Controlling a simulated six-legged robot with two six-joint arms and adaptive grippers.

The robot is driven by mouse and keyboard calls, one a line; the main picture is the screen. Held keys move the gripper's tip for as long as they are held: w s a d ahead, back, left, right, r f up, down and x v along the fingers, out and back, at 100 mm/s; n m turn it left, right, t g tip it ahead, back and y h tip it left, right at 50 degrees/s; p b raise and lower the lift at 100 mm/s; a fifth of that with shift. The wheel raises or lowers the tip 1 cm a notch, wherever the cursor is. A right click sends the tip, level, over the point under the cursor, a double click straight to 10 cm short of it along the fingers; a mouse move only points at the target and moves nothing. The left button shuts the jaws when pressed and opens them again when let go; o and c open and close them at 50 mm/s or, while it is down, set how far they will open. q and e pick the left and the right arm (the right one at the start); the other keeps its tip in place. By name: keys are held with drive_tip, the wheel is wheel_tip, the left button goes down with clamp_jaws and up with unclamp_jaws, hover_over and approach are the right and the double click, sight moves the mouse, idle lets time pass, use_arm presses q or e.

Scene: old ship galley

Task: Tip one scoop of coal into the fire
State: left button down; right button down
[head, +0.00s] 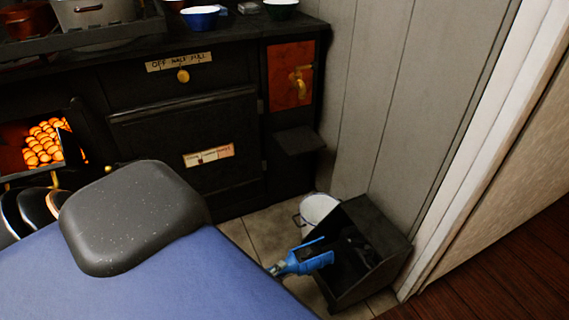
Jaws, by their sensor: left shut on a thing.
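The fire (42,145) glows orange behind the open firebox door at the left of the black stove. A black coal scuttle (388,222) stands on the floor at the right, tilted open toward me, with dark coal inside that is hard to make out. My left gripper (325,250), blue, is at the scuttle's mouth. It is shut on a dark thing, likely the scoop's handle; the scoop is nearly lost against the dark inside of the scuttle. Whether coal lies in the scoop cannot be seen. My right gripper is not in view.
The black stove (228,125) fills the back, with a blue bowl (201,19) and pots on top. A small shelf (299,141) juts from its right side. A white bucket (318,209) stands behind the scuttle.

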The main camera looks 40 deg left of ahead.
use_arm(q)
drive_tip(key=s+a+r+p, duration=0.2)
drive_tip(key=s+a+r, duration=0.1)
drive_tip(key=s, duration=0.4)
drive_tip(key=s+a+r+p, duration=0.2)
drive_tip(key=s, duration=0.4)
drive_tip(key=shift+s+a+r, duration=0.4)
idle(0.6)
